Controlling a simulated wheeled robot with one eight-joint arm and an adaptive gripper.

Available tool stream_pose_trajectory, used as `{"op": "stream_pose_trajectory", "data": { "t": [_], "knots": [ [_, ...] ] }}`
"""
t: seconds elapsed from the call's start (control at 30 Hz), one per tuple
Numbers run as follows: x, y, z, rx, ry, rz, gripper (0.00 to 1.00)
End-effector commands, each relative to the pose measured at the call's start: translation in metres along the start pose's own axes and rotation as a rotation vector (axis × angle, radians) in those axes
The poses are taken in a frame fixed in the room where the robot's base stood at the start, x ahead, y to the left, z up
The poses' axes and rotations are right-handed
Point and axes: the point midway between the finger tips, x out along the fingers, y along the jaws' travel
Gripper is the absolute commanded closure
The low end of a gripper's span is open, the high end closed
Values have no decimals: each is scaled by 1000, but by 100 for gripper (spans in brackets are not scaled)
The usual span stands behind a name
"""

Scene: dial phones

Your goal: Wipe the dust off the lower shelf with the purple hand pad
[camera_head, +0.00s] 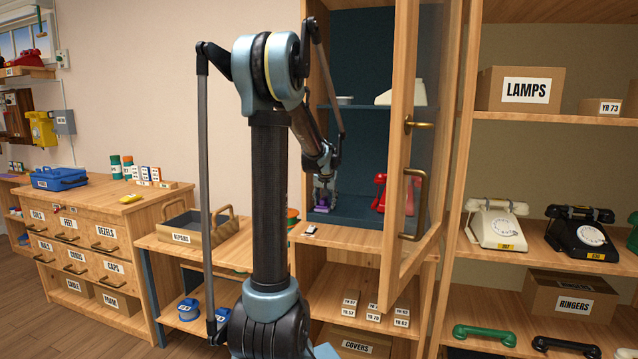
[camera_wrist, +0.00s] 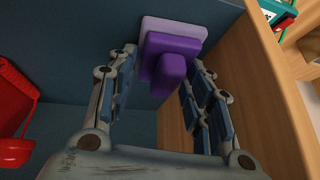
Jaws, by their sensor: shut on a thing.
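The purple hand pad (camera_wrist: 172,62) has a darker purple grip block and a paler lilac base. My gripper (camera_wrist: 165,78) is shut on its grip block, with one finger on each side. In the head view my gripper (camera_head: 324,186) is inside the cabinet, low at the left of the lower shelf (camera_head: 352,222). The pad (camera_head: 321,204) shows there as a small purple patch, mostly hidden by the fingers. The base appears at or very near the dark blue shelf surface; contact is unclear. I cannot make out dust on the shelf.
A red phone (camera_head: 380,192) stands on the lower shelf to the right, also in the wrist view (camera_wrist: 18,110). The wooden side wall (camera_wrist: 235,85) is close beside the fingers. The glazed door (camera_head: 402,150) stands open. A small dark and white item (camera_head: 311,230) lies at the front ledge.

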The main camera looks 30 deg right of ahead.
Motion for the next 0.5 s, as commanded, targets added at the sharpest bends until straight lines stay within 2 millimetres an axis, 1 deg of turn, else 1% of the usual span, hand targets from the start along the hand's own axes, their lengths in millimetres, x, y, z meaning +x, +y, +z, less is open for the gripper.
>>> {"op": "stream_pose_trajectory", "data": {
  "t": [0.1,0.17,0.2,0.23,0.5],
  "knots": [
    [-1,-6,3,-1,0,0,76],
    [-3,-6,1,-1,0,0,76],
    [-15,-9,-4,-2,0,-1,76],
    [-19,-10,-7,-2,0,-1,76],
    [-38,-13,-19,-2,0,-1,76]
  ]
}}
